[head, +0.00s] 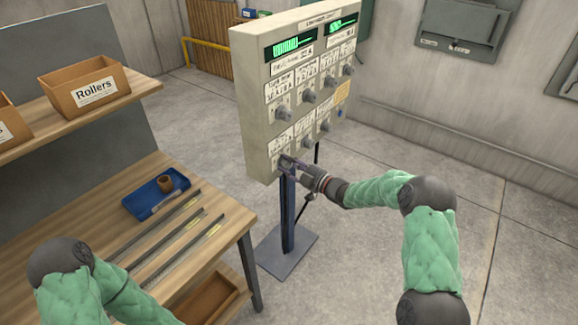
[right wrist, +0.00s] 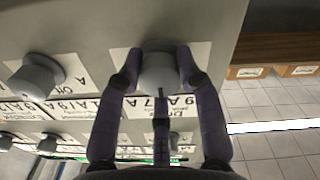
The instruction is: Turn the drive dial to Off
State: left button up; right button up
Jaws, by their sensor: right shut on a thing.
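A beige control panel (head: 257,120) stands on a dark post, with several grey dials on its face. My right gripper (head: 287,162) is at the panel's lower left corner, shut on the lowest left dial. In the right wrist view this grey dial (right wrist: 160,68) sits between the two purple fingers, with a white label partly hidden behind it.
A neighbouring dial (right wrist: 36,76) is close beside the held one. A wooden workbench (head: 137,172) with a blue tray (head: 146,203) and metal strips stands left of the panel. The floor right of the panel is clear.

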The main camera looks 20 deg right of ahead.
jog(key=shift+f, duration=0.3)
jog(key=o, duration=1.1)
jog(key=shift+o, duration=0.2)
jog(key=shift+r, duration=0.1)
jog(key=shift+d, duration=0.1)
jog(key=shift+s+d, duration=0.2)
jog(key=shift+s, duration=0.05)
jog(key=v, duration=1.1)
jog(key=shift+s+r, duration=0.1)
